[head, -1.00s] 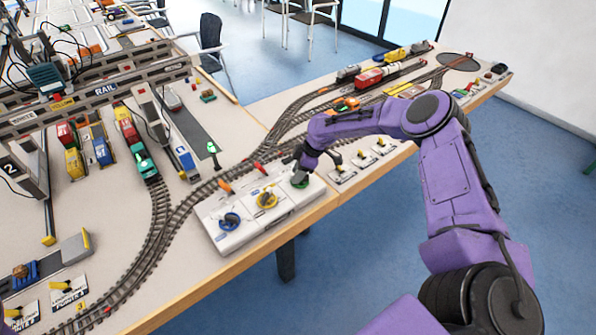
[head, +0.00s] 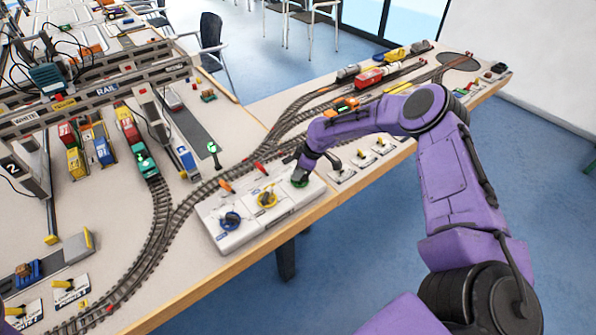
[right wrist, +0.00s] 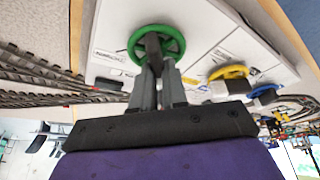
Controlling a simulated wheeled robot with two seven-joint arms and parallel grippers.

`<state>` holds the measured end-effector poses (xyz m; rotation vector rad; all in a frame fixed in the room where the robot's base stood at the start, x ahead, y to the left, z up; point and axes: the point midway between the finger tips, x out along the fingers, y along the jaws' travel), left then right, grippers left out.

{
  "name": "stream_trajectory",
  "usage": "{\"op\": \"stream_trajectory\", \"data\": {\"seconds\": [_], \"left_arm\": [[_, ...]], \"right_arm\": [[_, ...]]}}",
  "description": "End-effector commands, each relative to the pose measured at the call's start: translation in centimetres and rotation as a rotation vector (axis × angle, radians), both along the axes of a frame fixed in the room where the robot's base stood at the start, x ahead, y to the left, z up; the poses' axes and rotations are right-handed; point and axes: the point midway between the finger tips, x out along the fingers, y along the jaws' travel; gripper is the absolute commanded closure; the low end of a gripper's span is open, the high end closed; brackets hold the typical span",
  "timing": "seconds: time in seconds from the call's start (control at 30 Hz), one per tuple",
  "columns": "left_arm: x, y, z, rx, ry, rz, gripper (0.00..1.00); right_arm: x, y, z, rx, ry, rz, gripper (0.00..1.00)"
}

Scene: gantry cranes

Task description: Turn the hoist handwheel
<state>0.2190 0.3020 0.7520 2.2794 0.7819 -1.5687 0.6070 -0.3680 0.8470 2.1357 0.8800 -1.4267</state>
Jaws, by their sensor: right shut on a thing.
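A white control box (head: 243,233) stands near the table's front edge with three handwheels in a row. The blue handwheel (head: 230,221) is on the left and the yellow handwheel (head: 267,200) in the middle. The green handwheel (head: 299,182) is at the right end, mostly covered by my right gripper (head: 301,170). In the right wrist view, my right gripper (right wrist: 158,68) is shut on the dark raised grip at the middle of the green handwheel (right wrist: 176,46). I cannot read which wheel is labelled hoist. My left gripper is out of view.
Train tracks (head: 163,215) run behind the box. Small levers (head: 361,159) on white plates stand to its right, under my right arm. Gantry cranes (head: 104,88) stand at the back left.

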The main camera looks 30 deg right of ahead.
Motion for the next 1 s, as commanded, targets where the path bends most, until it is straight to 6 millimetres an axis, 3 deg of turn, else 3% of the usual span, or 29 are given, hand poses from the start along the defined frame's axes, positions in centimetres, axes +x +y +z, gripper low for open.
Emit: {"op": "stream_trajectory", "data": {"seconds": [0.6,1.0], "left_arm": [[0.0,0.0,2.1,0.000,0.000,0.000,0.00],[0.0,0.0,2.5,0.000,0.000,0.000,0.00]], "right_arm": [[0.1,-0.2,0.2,-0.004,-0.001,-0.504,1.00],[0.1,-0.3,0.1,-0.002,-0.001,-0.664,1.00]]}}
